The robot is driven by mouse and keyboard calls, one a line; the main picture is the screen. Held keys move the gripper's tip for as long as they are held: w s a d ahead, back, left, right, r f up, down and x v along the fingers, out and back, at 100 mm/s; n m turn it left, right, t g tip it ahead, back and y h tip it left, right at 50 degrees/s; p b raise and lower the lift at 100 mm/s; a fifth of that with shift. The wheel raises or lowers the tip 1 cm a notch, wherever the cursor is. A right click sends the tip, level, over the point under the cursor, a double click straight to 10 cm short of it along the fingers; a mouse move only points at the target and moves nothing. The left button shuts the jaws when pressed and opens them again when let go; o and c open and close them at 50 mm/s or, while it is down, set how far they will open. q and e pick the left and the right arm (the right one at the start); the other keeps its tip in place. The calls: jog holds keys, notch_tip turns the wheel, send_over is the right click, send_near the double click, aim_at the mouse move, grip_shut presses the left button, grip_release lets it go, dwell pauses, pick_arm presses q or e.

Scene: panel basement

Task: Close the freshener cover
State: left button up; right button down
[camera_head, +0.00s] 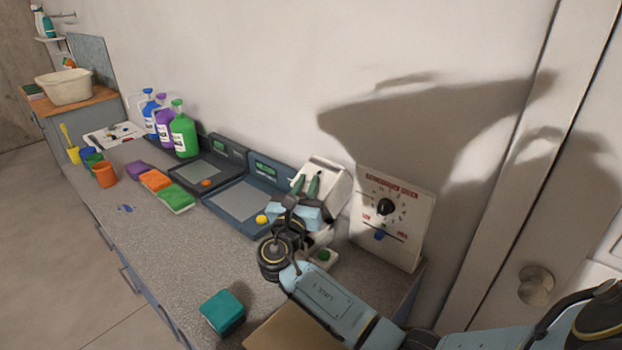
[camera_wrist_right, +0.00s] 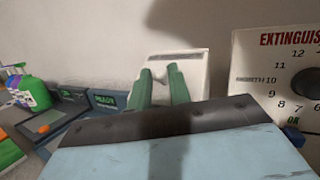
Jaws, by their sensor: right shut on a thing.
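The white freshener cover (camera_head: 334,184) stands tilted up near the wall, left of the extinguisher station panel. In the right wrist view the cover (camera_wrist_right: 194,68) shows a dark slot near its top. My right gripper (camera_head: 306,184) has green fingers pointing at the cover and is shut on it. The fingers (camera_wrist_right: 161,82) stand a little apart in front of the cover in the wrist view. The exact contact is hard to see. Below, a white base with a green button (camera_head: 323,256) is partly hidden by my right wrist. My left gripper is not in view.
The extinguisher station panel (camera_head: 393,218) stands close on the right. Two dark scales (camera_head: 240,202) lie to the left, with a yellow ball (camera_head: 262,219) on the nearer one. Bottles (camera_head: 184,134), sponges (camera_head: 176,199) and cups stand farther left. A teal block (camera_head: 222,311) sits near the front edge.

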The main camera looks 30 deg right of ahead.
jog(key=shift+s+a+f, duration=0.1)
jog(key=shift+f, duration=0.5)
jog(key=c, duration=1.7)
grip_release()
jog(key=o, duration=0.4)
jog(key=shift+c, duration=0.2)
jog(key=shift+r, duration=0.2)
jog(key=v, duration=1.3)
